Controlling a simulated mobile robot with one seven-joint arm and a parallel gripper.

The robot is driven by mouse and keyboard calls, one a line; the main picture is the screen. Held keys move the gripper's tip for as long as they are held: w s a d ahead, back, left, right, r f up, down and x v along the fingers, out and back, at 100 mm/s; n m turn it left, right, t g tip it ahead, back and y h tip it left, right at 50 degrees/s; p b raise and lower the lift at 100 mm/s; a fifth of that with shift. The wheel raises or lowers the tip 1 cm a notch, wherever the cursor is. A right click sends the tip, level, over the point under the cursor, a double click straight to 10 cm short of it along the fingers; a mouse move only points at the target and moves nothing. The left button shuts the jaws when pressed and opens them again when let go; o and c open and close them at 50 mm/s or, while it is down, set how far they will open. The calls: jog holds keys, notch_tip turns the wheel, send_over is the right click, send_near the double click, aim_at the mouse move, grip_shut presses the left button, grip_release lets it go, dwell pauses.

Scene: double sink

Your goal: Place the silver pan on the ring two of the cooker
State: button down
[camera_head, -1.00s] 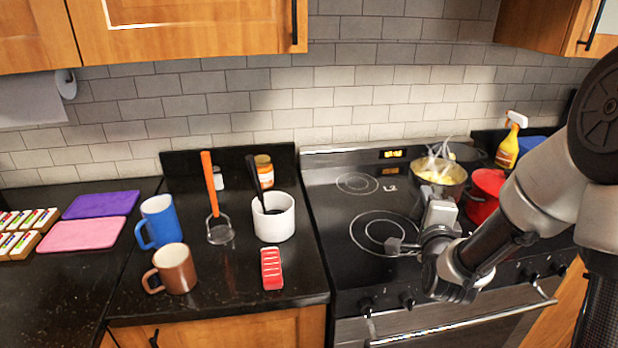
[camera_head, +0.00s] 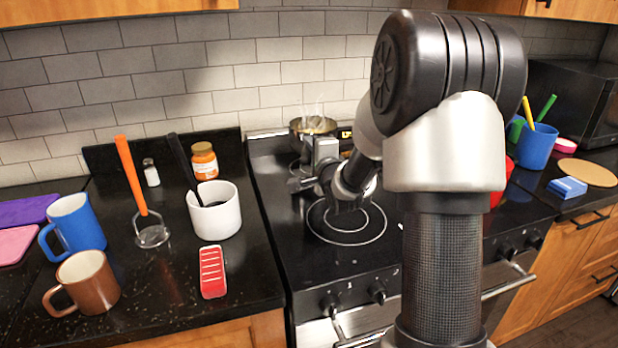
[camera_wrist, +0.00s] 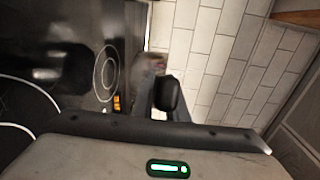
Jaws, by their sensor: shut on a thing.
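The silver pan (camera_head: 313,126), with steaming food in it, is near the back wall, above the cooker's back left area in the head view. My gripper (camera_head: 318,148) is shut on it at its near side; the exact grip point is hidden. The black cooker (camera_head: 283,215) has a large front left ring (camera_head: 346,222) that lies bare in front of the gripper. The back left ring (camera_wrist: 106,73) shows bare in the wrist view, where my gripper (camera_wrist: 168,92) appears dark and blurred. The pan is not clearly recognisable there.
My arm hides much of the cooker's right side. A red pot (camera_head: 509,180) shows partly behind it. On the left counter stand a white container (camera_head: 215,210), a brown mug (camera_head: 84,283) and a blue mug (camera_head: 76,225). The tiled wall (camera_head: 250,75) is close behind the pan.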

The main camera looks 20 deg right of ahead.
jog(key=shift+f+b, duration=0.6)
jog(key=shift+f, duration=2.9)
jog(key=c, duration=2.2)
grip_release()
jog(key=shift+f, duration=0.25)
jog(key=o, duration=0.5)
jog(key=shift+r, duration=0.1)
jog(key=shift+c, duration=0.2)
jog(key=shift+a, duration=0.1)
jog(key=shift+s+r, duration=0.15)
jog(key=shift+r, duration=0.05)
jog(key=s, duration=1.1)
jog(key=shift+s+a+r+p, duration=0.15)
jog(key=shift+s+r+p, duration=0.2)
jog(key=shift+r, duration=0.05)
